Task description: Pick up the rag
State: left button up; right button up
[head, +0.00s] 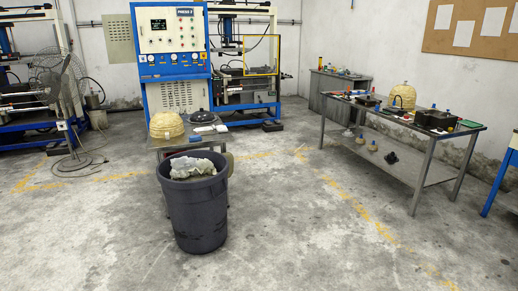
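A grey bin (200,213) stands on the floor near the middle of the head view. Crumpled whitish, cloth-like material (192,167) fills its top; I cannot tell whether this is the rag. Neither of my grippers is in view.
A blue-framed press cabinet (172,95) stands behind the small table. A long workbench (440,148) with several tools and parts stands at the right. A fan (66,95) with cables on the floor stands at the left. The foreground floor (290,235) is clear.

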aim_at(195, 138)
jog(key=i+z, duration=0.2)
jog(key=i, duration=2.05)
jog(key=i+z, duration=0.25)
jog(key=i, duration=1.6)
jog(key=i+u, duration=0.4)
jog(key=i+l+u, duration=0.1)
jog(key=i+u, duration=0.15)
jog(key=u, duration=0.15)
jog(key=i+l+u, duration=0.25)
jog(key=u, duration=0.15)
jog(key=i, duration=0.05)
